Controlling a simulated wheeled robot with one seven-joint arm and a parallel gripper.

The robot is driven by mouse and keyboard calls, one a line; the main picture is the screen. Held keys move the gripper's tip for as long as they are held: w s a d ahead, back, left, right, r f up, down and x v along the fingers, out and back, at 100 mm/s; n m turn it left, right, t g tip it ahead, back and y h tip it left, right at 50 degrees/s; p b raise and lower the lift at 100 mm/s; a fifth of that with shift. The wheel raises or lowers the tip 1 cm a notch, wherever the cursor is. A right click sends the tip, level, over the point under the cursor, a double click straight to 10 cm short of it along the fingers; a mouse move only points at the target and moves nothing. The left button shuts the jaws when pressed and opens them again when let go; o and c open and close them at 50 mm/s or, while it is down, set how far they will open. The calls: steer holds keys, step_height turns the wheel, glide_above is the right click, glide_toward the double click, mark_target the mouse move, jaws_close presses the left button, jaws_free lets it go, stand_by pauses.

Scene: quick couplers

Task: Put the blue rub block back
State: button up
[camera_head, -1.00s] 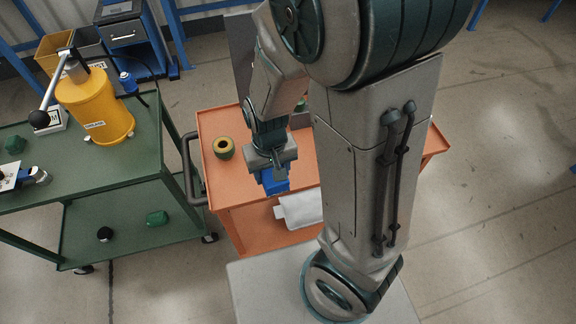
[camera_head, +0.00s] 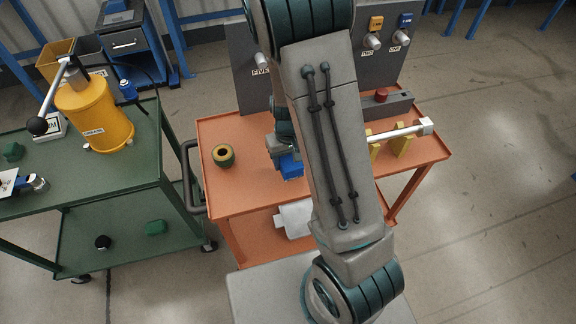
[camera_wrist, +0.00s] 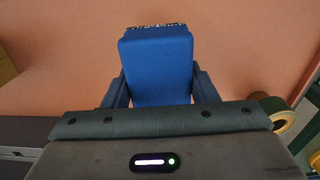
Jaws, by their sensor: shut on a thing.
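The blue rub block (camera_head: 291,167) is held over the orange cart top (camera_head: 240,190), left of my arm in the head view. In the wrist view the block (camera_wrist: 158,65) fills the middle, with a thin dark speckled strip along its far edge. My gripper (camera_wrist: 157,88) is shut on it, one finger against each side. In the head view my gripper (camera_head: 284,155) is partly hidden by my arm. I cannot tell how far the block is above the surface.
A dark green and tan ring (camera_head: 223,156) stands on the cart's left. A silver bar on yellow supports (camera_head: 401,145) lies to the right. A grey panel (camera_head: 252,80) with fittings rises behind. A green cart (camera_head: 150,165) with a yellow grease pot (camera_head: 95,112) stands left.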

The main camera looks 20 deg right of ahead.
steer(key=shift+f, duration=1.85)
steer(key=shift+f+b, duration=0.3)
steer(key=shift+f, duration=0.05)
steer(key=o, duration=0.9)
steer(key=shift+r, duration=0.1)
steer(key=shift+o, duration=0.2)
steer(key=shift+r+p, duration=0.1)
steer(key=shift+p, duration=0.3)
